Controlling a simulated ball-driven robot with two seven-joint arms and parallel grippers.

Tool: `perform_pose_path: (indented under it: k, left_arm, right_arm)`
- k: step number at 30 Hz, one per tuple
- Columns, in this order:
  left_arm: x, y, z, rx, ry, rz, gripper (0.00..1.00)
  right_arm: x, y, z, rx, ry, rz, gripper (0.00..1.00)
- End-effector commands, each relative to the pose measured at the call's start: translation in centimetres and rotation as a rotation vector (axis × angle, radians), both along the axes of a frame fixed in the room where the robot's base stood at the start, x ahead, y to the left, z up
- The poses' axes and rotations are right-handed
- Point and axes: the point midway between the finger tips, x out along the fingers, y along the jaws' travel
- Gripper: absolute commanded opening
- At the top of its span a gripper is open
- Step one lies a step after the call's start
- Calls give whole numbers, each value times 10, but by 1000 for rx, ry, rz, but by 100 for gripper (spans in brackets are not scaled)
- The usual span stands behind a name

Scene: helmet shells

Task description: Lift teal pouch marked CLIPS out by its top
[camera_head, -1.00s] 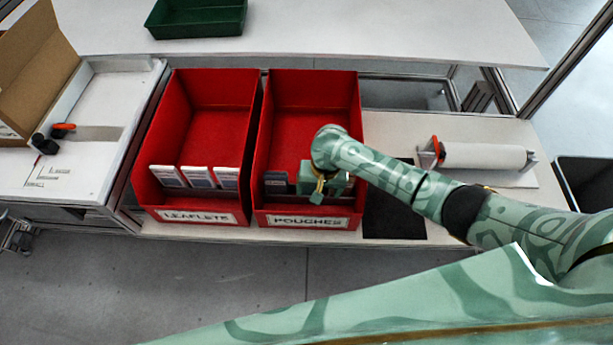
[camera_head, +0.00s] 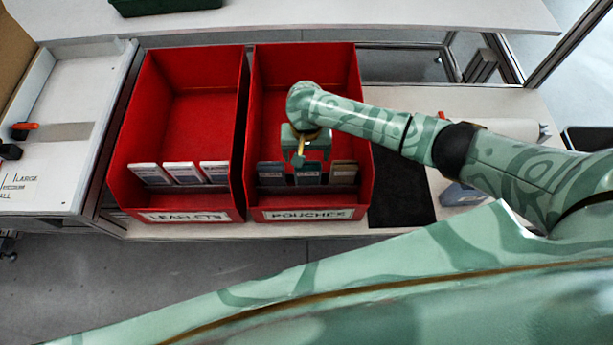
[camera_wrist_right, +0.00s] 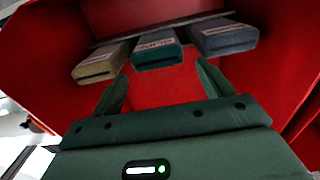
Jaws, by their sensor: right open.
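The teal pouch (camera_head: 308,173) stands in the middle of a row of three at the front of the red POUCHES bin (camera_head: 362,130). In the right wrist view the teal pouch (camera_wrist_right: 158,50) lies just beyond the fingertips, roughly centred between them, with its pale label only partly seen. My right gripper (camera_head: 301,152) is over the bin, just behind the row; in its wrist view the gripper (camera_wrist_right: 160,74) is open and empty. My left gripper is not in view.
A dark grey-blue pouch (camera_head: 271,173) and a beige-olive pouch (camera_head: 344,173) flank the teal one closely. The red LEAFLETS bin (camera_head: 190,105) stands alongside on the left, with pale leaflets (camera_head: 183,173). A black mat (camera_head: 398,195) lies right of the bins.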

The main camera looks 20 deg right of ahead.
Motion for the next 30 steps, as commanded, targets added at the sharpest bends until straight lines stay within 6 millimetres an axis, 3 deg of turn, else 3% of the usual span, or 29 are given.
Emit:
perform_pose_path:
  k: [5, 12, 19, 20, 24, 30]
  left_arm:
    - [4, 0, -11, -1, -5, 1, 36]
    - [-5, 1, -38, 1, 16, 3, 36]
    - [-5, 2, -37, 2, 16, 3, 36]
    - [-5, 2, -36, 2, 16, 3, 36]
    - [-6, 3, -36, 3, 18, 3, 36]
    - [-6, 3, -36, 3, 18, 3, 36]
  right_arm:
    - [-2, -1, -15, -1, 1, 1, 79]
    - [-6, -2, -55, 0, 2, 2, 79]
    - [-5, -2, -52, -1, -3, 2, 79]
    - [-5, -2, -52, -1, -3, 2, 74]
    - [-5, -2, -52, -1, -3, 2, 35]
    - [-5, -2, -52, -1, -3, 2, 32]
